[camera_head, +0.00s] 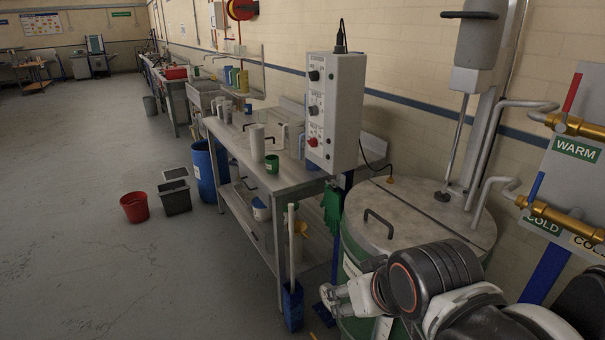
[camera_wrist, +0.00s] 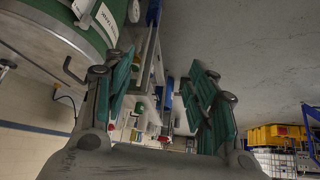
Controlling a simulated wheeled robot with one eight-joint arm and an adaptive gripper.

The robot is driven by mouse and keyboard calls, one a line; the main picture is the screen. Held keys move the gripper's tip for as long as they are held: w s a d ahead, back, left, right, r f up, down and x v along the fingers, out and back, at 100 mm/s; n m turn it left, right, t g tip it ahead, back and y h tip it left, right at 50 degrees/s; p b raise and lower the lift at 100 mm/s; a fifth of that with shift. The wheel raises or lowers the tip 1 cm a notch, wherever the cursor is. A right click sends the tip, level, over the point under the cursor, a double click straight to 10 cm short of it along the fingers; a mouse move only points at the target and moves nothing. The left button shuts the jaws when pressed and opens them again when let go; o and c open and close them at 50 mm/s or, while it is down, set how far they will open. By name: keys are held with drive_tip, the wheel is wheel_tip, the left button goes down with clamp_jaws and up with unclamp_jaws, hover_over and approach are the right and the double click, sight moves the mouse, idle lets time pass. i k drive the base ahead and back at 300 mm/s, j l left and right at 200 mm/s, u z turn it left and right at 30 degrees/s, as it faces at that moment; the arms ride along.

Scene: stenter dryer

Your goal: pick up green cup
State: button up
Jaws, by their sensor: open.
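A small green cup (camera_head: 272,164) stands upright on the steel bench (camera_head: 286,178), in the head view. It is beside a white cylinder (camera_head: 257,143). My gripper (camera_wrist: 163,70) shows in the wrist view with its two green-padded fingers wide apart and nothing between them. In the head view my arm is at the bottom right, in front of the round tank, well short of the cup. The wrist view is steeply turned; a small green patch shows low between the fingers, but I cannot tell whether it is the cup.
A grey control box (camera_head: 335,112) hangs beside the bench's near end. The round lidded tank (camera_head: 412,214) stands near my arm. Green gloves (camera_head: 332,207) hang by the bench. A blue barrel (camera_head: 207,172) and a red bucket (camera_head: 134,207) stand left. Floor further left is clear.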

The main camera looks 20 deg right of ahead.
sight(272, 165)
drive_tip(key=z, duration=2.75)
drive_tip(key=u, duration=2.75)
drive_tip(key=k, duration=0.45)
drive_tip(key=k+z, duration=0.15)
drive_tip(key=z, duration=1.1)
drive_tip(key=i+j, duration=0.15)
drive_tip(key=j, duration=0.3)
drive_tip(key=i+j, duration=0.1)
drive_tip(key=j, duration=0.3)
drive_tip(key=i+j, duration=0.15)
drive_tip(key=j, duration=0.3)
drive_tip(key=i+j, duration=0.1)
drive_tip(key=j, duration=0.3)
drive_tip(key=i+j, duration=0.15)
drive_tip(key=j, duration=0.3)
drive_tip(key=i+j, duration=0.1)
drive_tip(key=j, duration=0.3)
drive_tip(key=z, duration=0.05)
